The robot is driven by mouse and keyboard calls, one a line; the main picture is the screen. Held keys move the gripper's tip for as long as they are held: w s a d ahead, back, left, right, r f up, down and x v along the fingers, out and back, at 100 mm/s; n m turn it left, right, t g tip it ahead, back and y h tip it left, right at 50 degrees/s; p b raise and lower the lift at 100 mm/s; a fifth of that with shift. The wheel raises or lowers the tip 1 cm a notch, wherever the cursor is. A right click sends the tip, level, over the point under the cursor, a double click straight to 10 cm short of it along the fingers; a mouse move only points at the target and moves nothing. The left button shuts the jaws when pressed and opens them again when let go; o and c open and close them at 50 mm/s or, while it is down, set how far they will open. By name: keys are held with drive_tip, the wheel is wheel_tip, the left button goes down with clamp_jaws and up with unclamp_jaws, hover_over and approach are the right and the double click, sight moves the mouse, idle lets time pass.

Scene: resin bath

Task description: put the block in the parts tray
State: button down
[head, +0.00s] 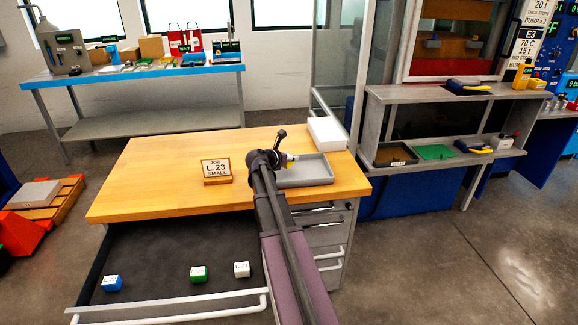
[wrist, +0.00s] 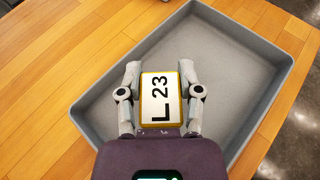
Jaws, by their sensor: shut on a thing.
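The block is yellow with a white top label reading L 23; it shows in the wrist view (wrist: 160,99), and a small yellow part of it shows in the head view (head: 292,157). My gripper (wrist: 159,72) is shut on it, one finger on each side. The parts tray is grey, shallow and empty where seen, at the right end of the wooden table (head: 318,182); in the wrist view its rim (wrist: 252,48) surrounds the block. The block is over the tray's inside, and its height above the floor is hard to tell.
A sign (head: 216,170) reading JOB L 23 SMALL stands left of the tray. A white box (head: 326,133) is behind it. The table's left half is clear.

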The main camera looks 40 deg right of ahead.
sight(290, 164)
drive_tip(key=shift+f+b, duration=1.75)
drive_tip(key=shift+f, duration=0.05)
drive_tip(key=shift+f, duration=0.15)
drive_tip(key=shift+c, duration=1.5)
unclamp_jaws()
drive_tip(key=shift+s, duration=0.1)
drive_tip(key=shift+o, duration=0.2)
drive_tip(key=shift+f, duration=0.1)
drive_tip(key=shift+r, duration=0.25)
drive_tip(key=shift+r, duration=0.2)
drive_tip(key=p+v, duration=0.4)
drive_tip(key=v, duration=0.8)
drive_tip(key=shift+p, duration=0.35)
drive_tip(key=shift+f, duration=0.1)
